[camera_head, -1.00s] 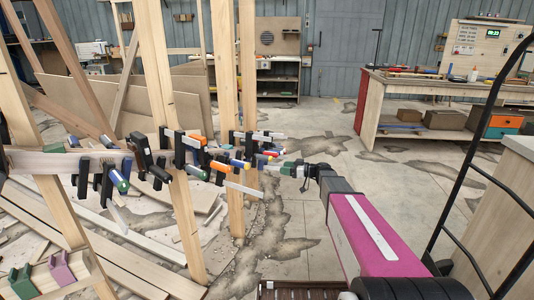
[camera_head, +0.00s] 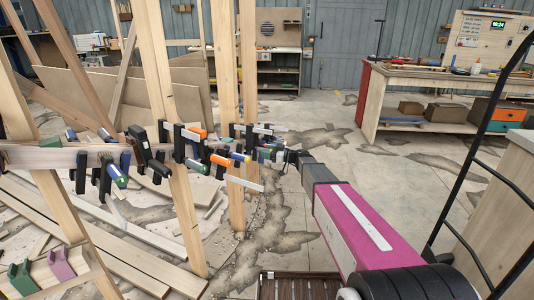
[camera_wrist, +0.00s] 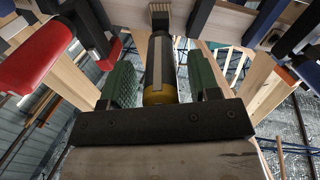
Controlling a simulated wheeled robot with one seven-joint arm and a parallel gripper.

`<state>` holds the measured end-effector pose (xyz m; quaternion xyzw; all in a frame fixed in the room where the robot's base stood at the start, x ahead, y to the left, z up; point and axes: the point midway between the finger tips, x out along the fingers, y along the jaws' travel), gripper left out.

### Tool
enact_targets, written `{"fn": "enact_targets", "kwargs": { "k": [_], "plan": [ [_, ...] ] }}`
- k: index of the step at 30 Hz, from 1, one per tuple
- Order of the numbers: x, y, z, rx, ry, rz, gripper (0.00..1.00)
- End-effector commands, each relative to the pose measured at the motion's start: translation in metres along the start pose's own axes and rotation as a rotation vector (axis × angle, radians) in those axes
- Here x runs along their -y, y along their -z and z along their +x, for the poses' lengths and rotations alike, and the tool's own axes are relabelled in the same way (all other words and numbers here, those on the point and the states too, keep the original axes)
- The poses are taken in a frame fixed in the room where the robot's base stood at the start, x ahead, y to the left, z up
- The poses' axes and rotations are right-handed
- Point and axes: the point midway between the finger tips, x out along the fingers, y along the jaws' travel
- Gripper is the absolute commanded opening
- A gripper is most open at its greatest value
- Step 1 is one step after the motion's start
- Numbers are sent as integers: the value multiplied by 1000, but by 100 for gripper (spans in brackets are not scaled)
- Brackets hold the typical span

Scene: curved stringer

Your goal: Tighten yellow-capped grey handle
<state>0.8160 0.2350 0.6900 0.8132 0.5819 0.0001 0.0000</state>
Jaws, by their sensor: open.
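The grey handle with a yellow cap (camera_wrist: 159,70) shows in the middle of the wrist view. It points towards the camera, with its yellow end nearest. My gripper (camera_wrist: 161,78) is open, with one green finger on each side of the handle. Gaps show between the handle and both fingers, more clearly on the right. In the head view my gripper (camera_head: 272,155) is at the far right end of the row of clamps, and the grey handle cannot be made out there.
A red-handled clamp (camera_wrist: 38,52) is left of my gripper in the wrist view, and blue-handled clamps (camera_wrist: 258,22) are on the right. Several clamps line the curved wooden strip (camera_head: 60,158) among upright posts (camera_head: 221,100). The floor right of the posts is mostly open.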

Motion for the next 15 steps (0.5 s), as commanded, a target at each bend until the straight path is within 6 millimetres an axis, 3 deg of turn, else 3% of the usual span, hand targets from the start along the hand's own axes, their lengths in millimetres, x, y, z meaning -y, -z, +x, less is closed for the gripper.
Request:
{"fn": "enact_targets", "kwargs": {
  "k": [10,15],
  "plan": [
    [0,0,4,0,0,0,56],
    [0,0,4,0,0,0,6]
  ]
}}
